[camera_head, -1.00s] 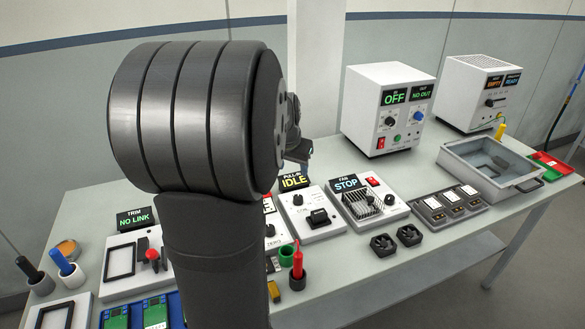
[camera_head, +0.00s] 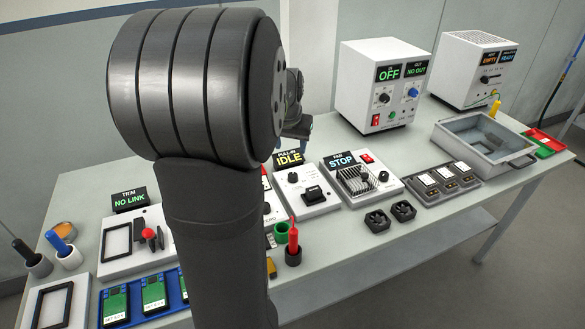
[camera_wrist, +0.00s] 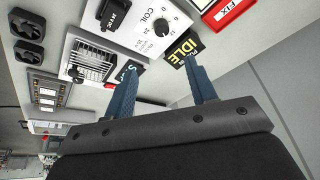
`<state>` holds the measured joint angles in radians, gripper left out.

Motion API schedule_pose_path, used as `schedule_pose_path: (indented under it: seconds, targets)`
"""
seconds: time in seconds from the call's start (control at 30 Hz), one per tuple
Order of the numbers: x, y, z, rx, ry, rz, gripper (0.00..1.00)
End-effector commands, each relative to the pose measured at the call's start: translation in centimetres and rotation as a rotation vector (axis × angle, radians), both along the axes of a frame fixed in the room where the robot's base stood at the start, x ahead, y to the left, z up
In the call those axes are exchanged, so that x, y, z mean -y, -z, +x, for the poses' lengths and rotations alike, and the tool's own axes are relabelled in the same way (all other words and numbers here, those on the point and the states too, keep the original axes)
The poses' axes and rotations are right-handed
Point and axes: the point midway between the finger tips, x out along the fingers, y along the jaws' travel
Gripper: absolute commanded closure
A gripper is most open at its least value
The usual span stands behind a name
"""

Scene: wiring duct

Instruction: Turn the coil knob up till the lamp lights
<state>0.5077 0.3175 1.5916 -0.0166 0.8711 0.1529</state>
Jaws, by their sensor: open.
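The coil knob (camera_head: 293,178) is a small dark knob on the white pull-in box (camera_head: 318,208), below a display (camera_head: 289,158) reading IDLE in yellow. In the wrist view the coil knob (camera_wrist: 161,28) sits on the white panel beside the word COIL, with the IDLE display (camera_wrist: 184,47) close by. My gripper (camera_wrist: 159,64) is open and empty, its two blue fingers apart, with the knob beyond the tips and not touched. In the head view my arm hides most of the gripper. I cannot make out a lit lamp on this box.
The box reading STOP (camera_head: 361,182) stands right beside the pull-in box. A power supply (camera_head: 382,85) stands behind. A red-handled tool (camera_head: 293,240) stands upright in front. A metal tray (camera_head: 440,140) lies at the right.

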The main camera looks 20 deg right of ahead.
Motion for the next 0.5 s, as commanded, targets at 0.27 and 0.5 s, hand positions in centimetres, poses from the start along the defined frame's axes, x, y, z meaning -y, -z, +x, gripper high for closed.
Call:
schedule_pose_path:
  seconds: [0.27,0.5]
  targets:
    - [2.8,0.2,-0.8,-0.014,-0.355,0.023,0.48]
    - [4.2,-0.1,-1.1,0.023,-0.59,0.011,0.48]
